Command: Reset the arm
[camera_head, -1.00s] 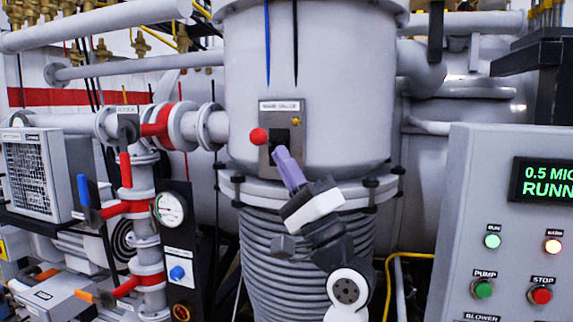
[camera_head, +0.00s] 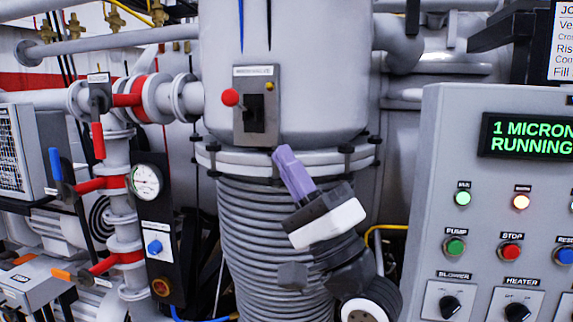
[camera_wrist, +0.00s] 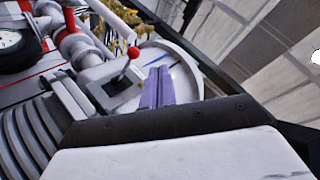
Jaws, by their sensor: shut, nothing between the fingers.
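My gripper (camera_head: 284,158) shows in the head view with its purple fingers shut together and nothing between them. It is in front of the ribbed bellows and flange, below and to the right of the main valve switch plate (camera_head: 246,125). The fingers point up and left, apart from the switch. In the wrist view, my gripper (camera_wrist: 160,75) is also shut, and the red-knobbed lever (camera_wrist: 133,53) on its plate is beyond and left of the fingers. The red knob (camera_head: 230,97) shows at the plate's left edge in the head view.
A grey control panel (camera_head: 420,165) stands at right; its display (camera_head: 530,136) reads "1 MICRON RUNNING". Pipes with red handles, a pressure gauge (camera_head: 146,182) and a blue knob (camera_head: 154,247) are at left. The bellows (camera_head: 255,240) are close behind my arm.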

